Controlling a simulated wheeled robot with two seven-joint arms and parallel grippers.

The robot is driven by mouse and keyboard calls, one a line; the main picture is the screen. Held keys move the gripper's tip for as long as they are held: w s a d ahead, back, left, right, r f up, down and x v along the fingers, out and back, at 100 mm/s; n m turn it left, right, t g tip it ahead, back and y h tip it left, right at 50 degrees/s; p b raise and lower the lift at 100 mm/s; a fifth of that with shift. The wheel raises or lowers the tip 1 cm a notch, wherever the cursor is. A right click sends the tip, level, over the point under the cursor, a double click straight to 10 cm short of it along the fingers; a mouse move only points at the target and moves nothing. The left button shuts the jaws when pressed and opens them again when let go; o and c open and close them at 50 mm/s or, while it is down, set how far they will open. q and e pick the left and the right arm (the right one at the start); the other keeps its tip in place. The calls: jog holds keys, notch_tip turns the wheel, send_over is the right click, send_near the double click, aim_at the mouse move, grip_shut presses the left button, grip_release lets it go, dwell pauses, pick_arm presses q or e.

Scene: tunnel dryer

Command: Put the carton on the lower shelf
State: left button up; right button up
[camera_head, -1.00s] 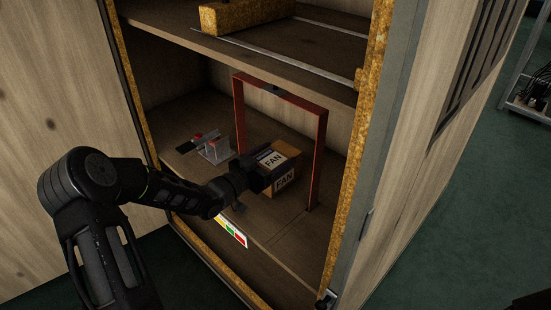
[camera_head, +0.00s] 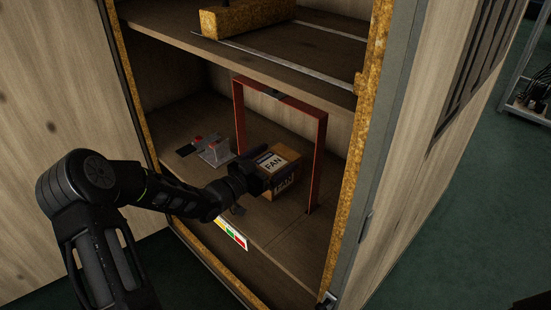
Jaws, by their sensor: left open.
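The carton (camera_head: 285,177) is a small brown box with white FAN labels. It sits on the lower shelf (camera_head: 285,222) of the cabinet, beneath the red frame (camera_head: 278,93). My left gripper (camera_head: 255,172) is at the carton's left side, with its jaws open. One finger shows along the carton's upper left edge; the other finger is mostly hidden, and I cannot tell whether it touches the carton. My right gripper is not in view.
A yellow-brown block (camera_head: 247,16) lies on the upper shelf (camera_head: 300,52). The cabinet's right post (camera_head: 358,150) bounds the opening. Shelf space in front of the carton is clear.

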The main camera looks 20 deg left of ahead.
pick_arm(q)
jog(key=p+v, duration=0.2)
jog(key=v, duration=0.9)
jog(key=shift+s+a+p, duration=0.15)
jog(key=shift+s+p, duration=0.15)
jog(key=shift+p, duration=0.1)
